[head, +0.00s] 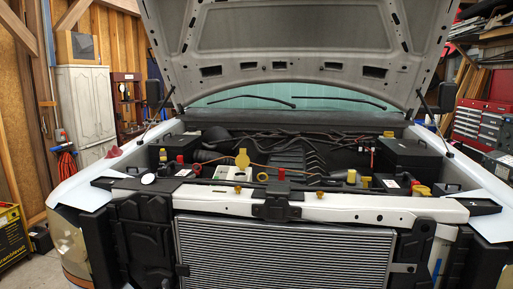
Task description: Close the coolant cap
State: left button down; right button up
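A yellow cap (242,158) stands upright, apparently flipped open, above a pale tank (232,174) at the middle left of the engine bay. It may be the coolant cap, but no label can be read. Another yellow cap (421,191) sits at the right front of the bay, and a smaller yellow cap (351,176) sits right of the middle. Neither of my grippers shows in the head view.
The hood (295,28) is raised on struts. The white front crossbar (370,209) and radiator (285,255) lie in front of the bay. Black boxes (403,158) stand at the right. A red tool chest (480,125) is at the far right, a yellow-black unit (12,238) at the left.

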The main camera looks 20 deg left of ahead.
aim_at(242, 160)
jog(key=i+j, duration=0.15)
jog(key=j, duration=0.25)
jog(key=i+j+z, duration=0.1)
jog(key=j, duration=0.25)
jog(key=i+j, duration=0.15)
jog(key=j, duration=0.25)
jog(key=i+j+z, duration=0.1)
jog(key=j, duration=0.3)
jog(key=i+j+z, duration=0.1)
jog(key=j, duration=0.3)
jog(key=i+j, duration=0.2)
jog(key=j, duration=0.2)
jog(key=i+j+z, duration=0.1)
jog(key=j, duration=0.3)
